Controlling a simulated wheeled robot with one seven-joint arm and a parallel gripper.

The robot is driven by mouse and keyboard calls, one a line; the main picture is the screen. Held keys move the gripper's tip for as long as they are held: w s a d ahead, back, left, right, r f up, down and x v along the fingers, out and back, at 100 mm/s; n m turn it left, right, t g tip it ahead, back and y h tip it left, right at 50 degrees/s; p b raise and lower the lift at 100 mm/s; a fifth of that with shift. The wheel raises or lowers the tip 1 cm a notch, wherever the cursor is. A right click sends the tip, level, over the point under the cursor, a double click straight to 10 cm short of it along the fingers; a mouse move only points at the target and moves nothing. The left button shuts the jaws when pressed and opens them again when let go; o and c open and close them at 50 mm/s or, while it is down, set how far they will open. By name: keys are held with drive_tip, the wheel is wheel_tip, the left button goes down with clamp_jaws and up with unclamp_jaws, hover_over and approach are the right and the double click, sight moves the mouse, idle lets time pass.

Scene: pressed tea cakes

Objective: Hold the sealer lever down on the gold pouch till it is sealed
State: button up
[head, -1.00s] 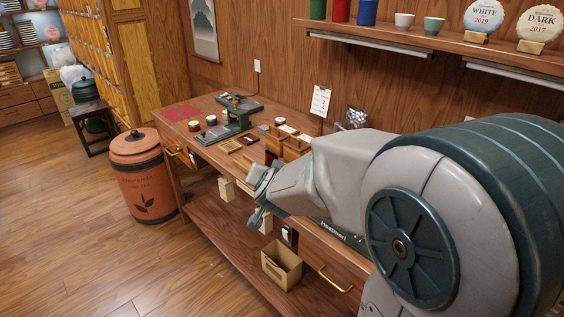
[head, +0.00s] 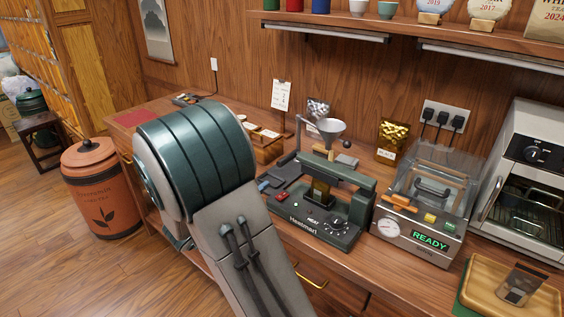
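The dark green heat sealer (head: 325,232), marked "Heatmart", stands on the wooden bench in the middle of the head view. Its green lever bar (head: 345,176) runs across the top of the machine; whether it is pressed fully down I cannot tell. Another gold pouch (head: 393,140) stands at the back against the wall. My arm fills the left middle of the view, and my gripper is not visible.
A clear-lidded machine (head: 418,225) reading "READY" stands right of the sealer, with an oven (head: 525,185) beyond it. A metal funnel (head: 332,128) stands behind the sealer. A wooden tray (head: 481,280) lies at the front right. A terracotta bin (head: 100,190) stands on the floor at left.

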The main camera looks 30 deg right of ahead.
sight(282, 162)
drive_tip(key=p+x, duration=0.1)
drive_tip(key=x, duration=1.1)
drive_tip(key=shift+w, duration=0.1)
drive_tip(key=c, duration=0.9)
drive_tip(key=shift+r, duration=0.1)
clamp_jaws()
